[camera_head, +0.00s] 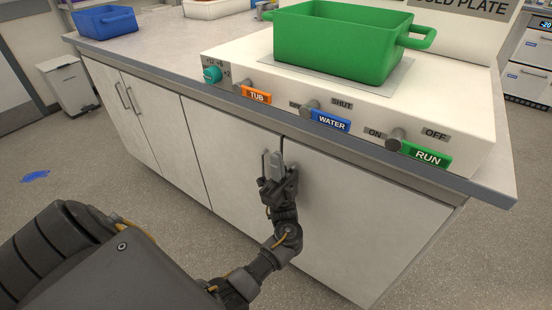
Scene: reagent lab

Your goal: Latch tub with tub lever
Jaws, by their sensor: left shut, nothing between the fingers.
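The green tub (335,45) sits on the pale plate on top of the white cold plate unit (455,110). On the unit's front is an orange TUB label (257,95) with a small grey lever knob (238,88) at its upper left. How the lever is set is too small to tell. My left gripper (274,158) is shut and empty, pointing up in front of the cabinet doors. It is below the counter edge, below and right of the TUB label, and apart from the lever. My right gripper is not in view.
A teal dial (211,74) is left of the TUB lever. The blue WATER label (331,122) and green RUN label (419,153), each with a knob, are to the right. The counter edge (350,150) juts above my gripper. A blue bin (105,20) stands far left.

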